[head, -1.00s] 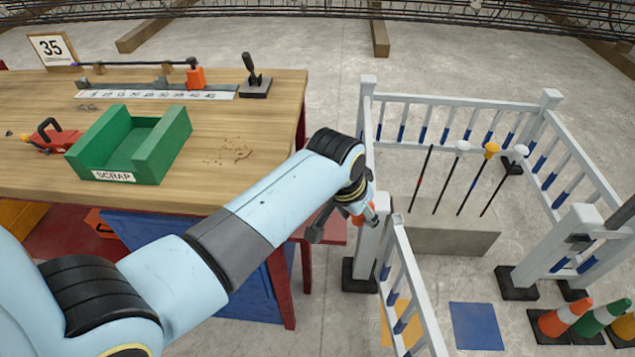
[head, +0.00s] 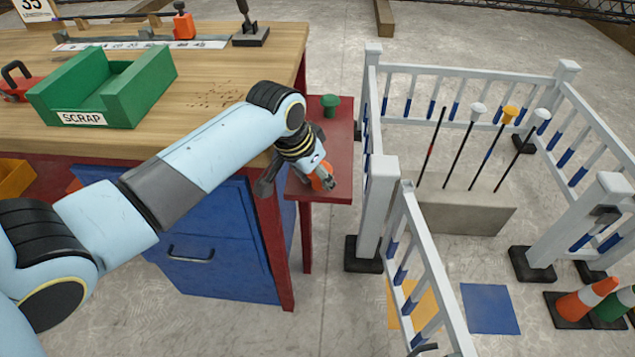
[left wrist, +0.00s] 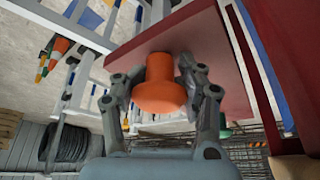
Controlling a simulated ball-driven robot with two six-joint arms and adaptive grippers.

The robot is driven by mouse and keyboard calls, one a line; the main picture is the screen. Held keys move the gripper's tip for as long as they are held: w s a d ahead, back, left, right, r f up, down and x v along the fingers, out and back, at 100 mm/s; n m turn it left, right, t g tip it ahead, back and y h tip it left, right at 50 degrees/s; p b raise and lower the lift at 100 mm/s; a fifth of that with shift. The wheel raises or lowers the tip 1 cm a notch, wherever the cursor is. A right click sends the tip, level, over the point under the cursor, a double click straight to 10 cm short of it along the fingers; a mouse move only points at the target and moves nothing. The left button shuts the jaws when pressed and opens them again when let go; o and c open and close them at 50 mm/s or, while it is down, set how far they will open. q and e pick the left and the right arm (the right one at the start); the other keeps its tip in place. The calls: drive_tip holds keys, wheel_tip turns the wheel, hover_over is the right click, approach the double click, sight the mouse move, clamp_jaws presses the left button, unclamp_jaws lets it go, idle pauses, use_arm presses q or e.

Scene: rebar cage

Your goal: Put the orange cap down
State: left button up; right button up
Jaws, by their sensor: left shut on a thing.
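The orange cap (left wrist: 160,85) is between the fingers of my left gripper (left wrist: 158,92) in the left wrist view, with its broad round end towards the camera. In the head view my left gripper (head: 328,181) is shut on the orange cap (head: 319,179), at the front part of the small red side shelf (head: 335,150). The red shelf also shows behind the cap in the left wrist view (left wrist: 205,45). I cannot tell whether the cap touches the shelf.
A green cap (head: 330,104) stands at the shelf's far end. The wooden bench (head: 215,75) with the green scrap bin (head: 130,98) is on the left. A white post (head: 377,210) and railing stand right of the shelf. Several capped rods (head: 490,150) stand in a concrete block.

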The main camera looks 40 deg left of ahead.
use_arm(q)
drive_tip(key=shift+r, duration=0.1)
drive_tip(key=shift+f, duration=0.25)
drive_tip(key=shift+f, duration=0.15)
drive_tip(key=o, duration=0.8)
drive_tip(key=shift+f, duration=0.15)
drive_tip(key=shift+s, duration=0.1)
drive_tip(key=shift+r, duration=0.45)
drive_tip(key=p+v, duration=0.2)
drive_tip(key=v, duration=0.5)
drive_tip(key=shift+r, duration=0.3)
